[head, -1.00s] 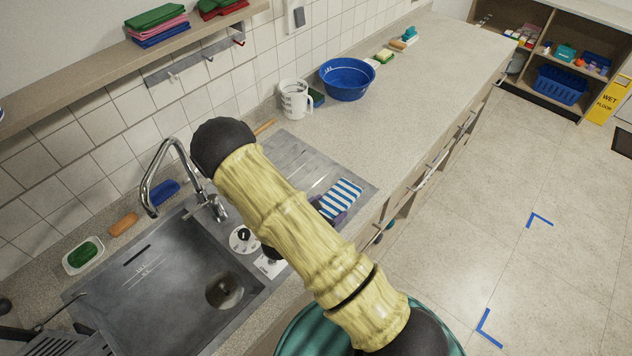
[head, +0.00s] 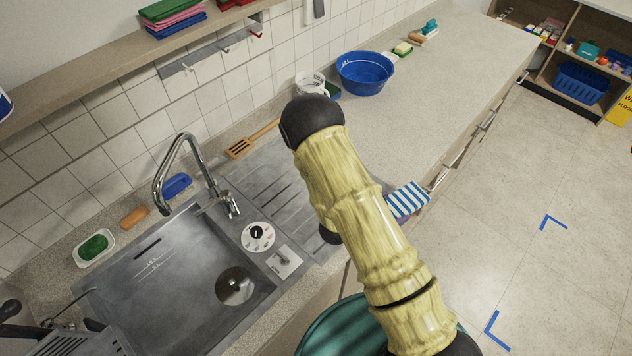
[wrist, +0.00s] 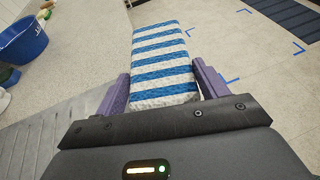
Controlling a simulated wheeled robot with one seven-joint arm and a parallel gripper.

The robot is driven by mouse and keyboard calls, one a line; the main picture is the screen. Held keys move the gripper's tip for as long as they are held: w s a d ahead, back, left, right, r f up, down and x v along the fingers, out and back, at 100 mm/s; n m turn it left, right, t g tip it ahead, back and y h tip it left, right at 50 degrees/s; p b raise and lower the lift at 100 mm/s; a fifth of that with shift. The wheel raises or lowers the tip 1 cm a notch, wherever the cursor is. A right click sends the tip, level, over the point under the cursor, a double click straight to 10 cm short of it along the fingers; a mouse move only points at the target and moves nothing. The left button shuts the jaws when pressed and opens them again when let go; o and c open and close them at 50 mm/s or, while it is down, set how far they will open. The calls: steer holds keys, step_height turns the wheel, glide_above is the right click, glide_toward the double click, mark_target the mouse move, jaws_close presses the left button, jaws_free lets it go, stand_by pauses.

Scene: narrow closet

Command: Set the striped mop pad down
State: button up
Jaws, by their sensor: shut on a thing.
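The striped mop pad (head: 408,200), blue and white, shows just right of my arm in the head view, by the counter's front edge. In the wrist view the pad (wrist: 164,62) sticks out ahead from between the two purple fingers of my gripper (wrist: 163,92), which are shut on its near end. My arm hides most of the gripper in the head view. I cannot tell whether the pad touches the counter (head: 440,90) or hangs above it.
The sink (head: 165,275) and its ribbed drainboard (head: 265,185) lie left of my arm. A blue basin (head: 364,73), a white jug (head: 309,84) and a wooden spatula (head: 250,140) stand or lie along the wall. The counter's middle stretch is clear. Floor lies beyond the front edge.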

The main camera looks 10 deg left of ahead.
steer(key=w+a+n+t+y+b, duration=0.1)
steer(key=w+a+b, duration=0.1)
steer(key=a+b, duration=0.7)
steer(key=w+a+r+n+t+y+b, duration=0.1)
steer(key=w+a+b, duration=0.1)
steer(key=a+b, duration=0.7)
steer(key=shift+w+a+r+n+t, duration=0.3)
steer(key=shift+w+a+n, duration=0.1)
steer(key=shift+a, duration=0.75)
steer(key=shift+f, duration=3)
steer(key=shift+f, duration=0.1)
steer(key=shift+f+p, duration=0.3)
steer(key=shift+f, duration=1.65)
steer(key=shift+f, duration=0.1)
